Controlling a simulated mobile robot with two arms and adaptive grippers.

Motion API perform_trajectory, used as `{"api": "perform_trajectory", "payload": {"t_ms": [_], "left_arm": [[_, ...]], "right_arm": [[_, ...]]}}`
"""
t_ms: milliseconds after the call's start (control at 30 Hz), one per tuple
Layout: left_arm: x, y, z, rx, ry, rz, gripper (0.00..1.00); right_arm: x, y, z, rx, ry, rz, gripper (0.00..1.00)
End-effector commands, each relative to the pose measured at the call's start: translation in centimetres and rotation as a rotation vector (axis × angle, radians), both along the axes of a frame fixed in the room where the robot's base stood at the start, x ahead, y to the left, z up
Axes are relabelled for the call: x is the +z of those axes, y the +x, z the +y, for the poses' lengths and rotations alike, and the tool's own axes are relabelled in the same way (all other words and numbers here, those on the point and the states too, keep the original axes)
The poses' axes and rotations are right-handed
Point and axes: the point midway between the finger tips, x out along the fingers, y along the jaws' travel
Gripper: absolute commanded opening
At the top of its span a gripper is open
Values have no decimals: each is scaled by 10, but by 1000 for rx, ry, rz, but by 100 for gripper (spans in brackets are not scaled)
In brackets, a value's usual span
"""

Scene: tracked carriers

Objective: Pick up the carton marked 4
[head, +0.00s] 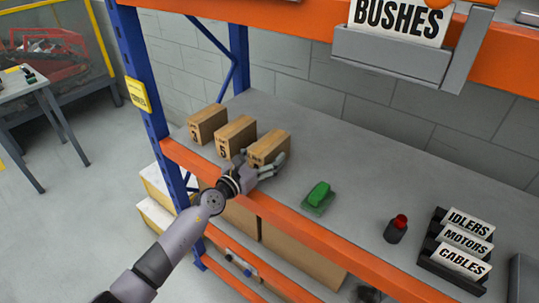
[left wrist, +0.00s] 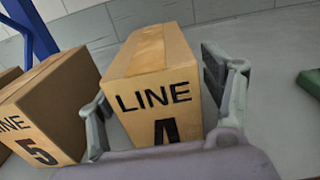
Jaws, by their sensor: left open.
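Three brown cartons stand in a row on the grey shelf. The right-hand carton (head: 268,146) is between the fingers of my left gripper (head: 262,164). In the left wrist view this carton (left wrist: 155,75) reads LINE above a digit whose top looks like a 4; my gripper hides the lower part. The left gripper is open, with one finger on each side of the carton; contact cannot be told. The middle carton (head: 235,134) is marked 5, as the left wrist view (left wrist: 45,110) shows.
A green object (head: 318,196) lies right of the cartons. Farther right are a red-topped dark device (head: 397,228) and a label rack (head: 458,245). An orange beam (head: 300,228) edges the shelf front, and a blue upright (head: 150,90) stands at left.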

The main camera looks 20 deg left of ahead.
Motion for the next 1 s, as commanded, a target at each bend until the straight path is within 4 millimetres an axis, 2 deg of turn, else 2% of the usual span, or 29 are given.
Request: {"api": "perform_trajectory", "payload": {"t_ms": [167,433,1000], "left_arm": [[-1,19,-7,0,-2,0,73],[0,21,-8,0,-1,0,73],[0,21,-7,1,-1,0,36]], "right_arm": [[-5,1,-2,1,-2,-1,0],[-4,2,-2,1,-3,-3,0],[-4,2,-2,1,-3,-3,0]]}}
